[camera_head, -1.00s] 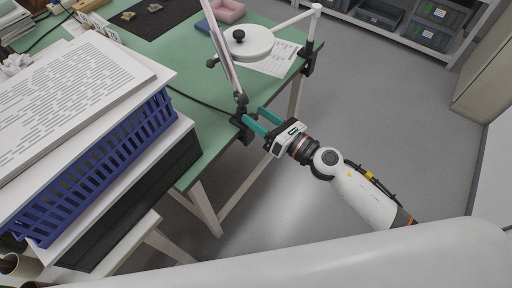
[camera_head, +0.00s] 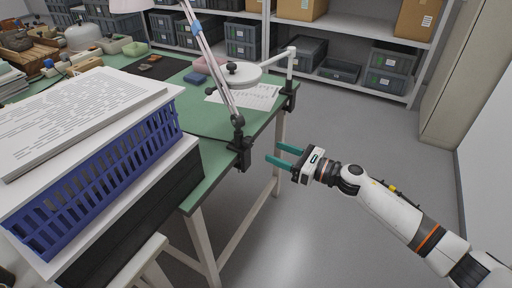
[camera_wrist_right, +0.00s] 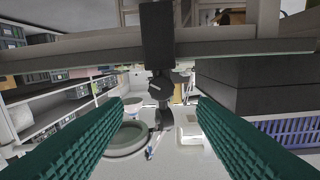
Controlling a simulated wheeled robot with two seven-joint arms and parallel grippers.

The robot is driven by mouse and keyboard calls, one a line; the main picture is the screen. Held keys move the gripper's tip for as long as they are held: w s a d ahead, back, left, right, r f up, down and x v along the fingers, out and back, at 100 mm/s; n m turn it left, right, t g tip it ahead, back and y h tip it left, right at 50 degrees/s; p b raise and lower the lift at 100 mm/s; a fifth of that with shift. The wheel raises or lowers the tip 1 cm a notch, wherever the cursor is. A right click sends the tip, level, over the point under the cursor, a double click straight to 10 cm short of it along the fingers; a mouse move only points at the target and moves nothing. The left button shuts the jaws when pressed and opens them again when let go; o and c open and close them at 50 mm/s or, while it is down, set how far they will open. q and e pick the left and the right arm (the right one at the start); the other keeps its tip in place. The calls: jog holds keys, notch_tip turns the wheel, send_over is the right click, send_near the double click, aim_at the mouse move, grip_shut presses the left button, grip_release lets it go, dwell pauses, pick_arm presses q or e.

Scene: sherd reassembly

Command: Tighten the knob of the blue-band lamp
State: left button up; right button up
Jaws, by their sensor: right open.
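The near lamp has slanting pale arms (camera_head: 212,62) with a blue patch (camera_head: 196,4) near the top of the picture. Its black clamp (camera_head: 241,155) grips the green table's edge, with a dark knob (camera_head: 238,121) at the arm's foot. My right gripper (camera_head: 273,152) is open and empty, its teal fingers pointing left at the clamp across a small gap. In the right wrist view the clamp (camera_wrist_right: 157,35) and a dark knob-like part (camera_wrist_right: 166,87) lie between the open fingers (camera_wrist_right: 160,101). My left gripper is out of view.
A second lamp with a round white head (camera_head: 245,77) is clamped to the table's far right corner (camera_head: 289,97). The floor (camera_head: 350,135) right of the table is clear.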

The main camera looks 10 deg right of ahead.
aim_at(252, 143)
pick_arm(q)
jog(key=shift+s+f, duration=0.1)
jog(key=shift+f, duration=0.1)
pick_arm(e)
jog(key=x, duration=0.8)
jog(key=shift+a, duration=0.1)
jog(key=c, duration=1)
jog(key=shift+o, duration=0.2)
jog(key=m+p, duration=0.1)
jog(key=m, duration=0.2)
jog(key=shift+r+p, duration=0.1)
jog(key=shift+p, duration=0.2)
jog(key=shift+m, duration=0.6)
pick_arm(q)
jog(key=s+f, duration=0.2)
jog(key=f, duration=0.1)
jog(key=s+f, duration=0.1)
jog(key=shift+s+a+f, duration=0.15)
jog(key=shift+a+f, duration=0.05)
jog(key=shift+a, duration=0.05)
pick_arm(e)
jog(key=o, duration=1)
jog(key=shift+c, duration=0.2)
